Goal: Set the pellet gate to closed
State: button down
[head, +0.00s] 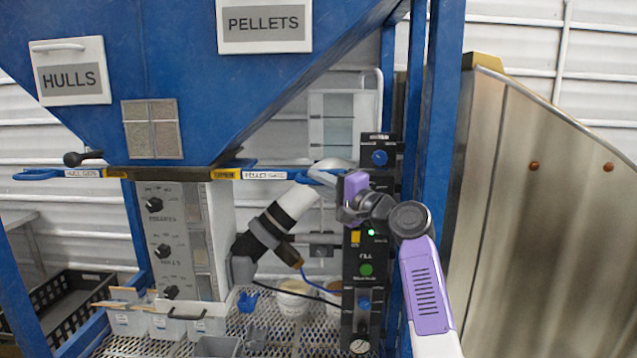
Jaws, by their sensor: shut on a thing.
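The pellet gate (265,175) is a flat blue slide with a white label, under the right side of the blue hopper. Its blue handle end sticks out to the right, near the black control panel. My gripper (326,175) is at that handle end and shut on it. The fingers and my purple wrist partly cover the handle, so the exact grip is hard to see. The arm reaches in from the lower right, in front of the panel.
The hull gate (83,173) sticks out left, with a black knob (72,159) above it. The black control panel (366,265) stands close by my wrist. White bins (165,325) and tubs (293,298) stand on the mesh table.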

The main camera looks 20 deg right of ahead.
jog(key=w+a, duration=0.2)
jog(key=a, duration=0.5)
jog(key=shift+b, duration=0.3)
jog(key=shift+w, duration=0.1)
jog(key=c, duration=1.4)
grip_release()
jog(key=shift+w+a, duration=0.1)
jog(key=shift+a, duration=0.05)
jog(key=b+v, duration=0.1)
jog(key=v, duration=0.7)
jog(key=shift+b, duration=0.4)
